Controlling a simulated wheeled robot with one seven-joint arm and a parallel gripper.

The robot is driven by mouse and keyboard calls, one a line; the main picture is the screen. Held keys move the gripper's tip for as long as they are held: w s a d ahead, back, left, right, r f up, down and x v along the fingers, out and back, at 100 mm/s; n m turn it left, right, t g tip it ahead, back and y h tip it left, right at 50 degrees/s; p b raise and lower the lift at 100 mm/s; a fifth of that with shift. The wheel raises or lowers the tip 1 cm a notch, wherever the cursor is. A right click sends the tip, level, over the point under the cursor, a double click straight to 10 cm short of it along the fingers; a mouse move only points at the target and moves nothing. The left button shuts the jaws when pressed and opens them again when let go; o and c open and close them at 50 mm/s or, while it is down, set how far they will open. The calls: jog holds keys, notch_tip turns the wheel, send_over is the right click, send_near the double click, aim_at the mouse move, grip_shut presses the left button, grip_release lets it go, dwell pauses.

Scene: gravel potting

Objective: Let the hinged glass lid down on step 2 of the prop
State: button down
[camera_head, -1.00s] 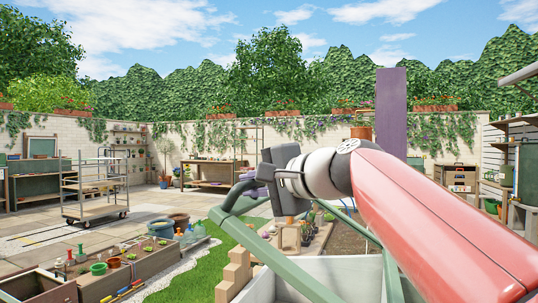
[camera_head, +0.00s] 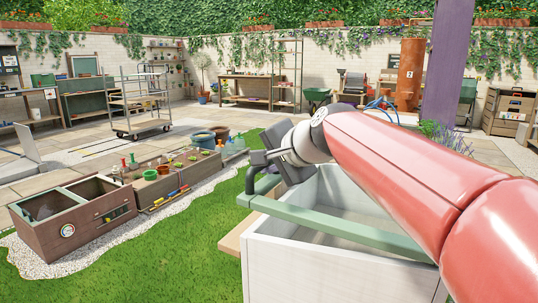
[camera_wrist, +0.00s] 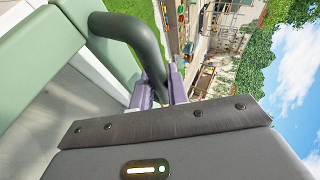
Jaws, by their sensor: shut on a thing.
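The hinged lid's green frame (camera_head: 345,231) lies at a low slope over the white box (camera_head: 345,268). Its near bar runs from the box's left corner toward the right, behind my red arm. My gripper (camera_head: 268,160) is at the lid's left end, shut on the dark green handle. In the wrist view, the curved handle (camera_wrist: 128,32) passes between the purple fingers of my gripper (camera_wrist: 163,88), beside the pale green frame. A pale wooden piece (camera_head: 234,242) juts out left of the box under the lid's corner. I cannot tell whether it is the prop, or which step bears the lid.
Grass (camera_head: 170,262) lies left of the box. A brown wooden planter (camera_head: 85,220) and a trough (camera_head: 180,180) with pots and bottles stand farther left. A purple post (camera_head: 447,70) rises behind my arm. A shelf cart (camera_head: 138,105) stands at the back left.

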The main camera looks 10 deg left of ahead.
dwell(0.3)
jog(key=c, duration=1.6)
grip_release()
jog(key=shift+c, duration=0.2)
jog(key=v, duration=0.7)
jog(key=shift+s+d+r, duration=0.2)
jog(key=shift+s, duration=0.05)
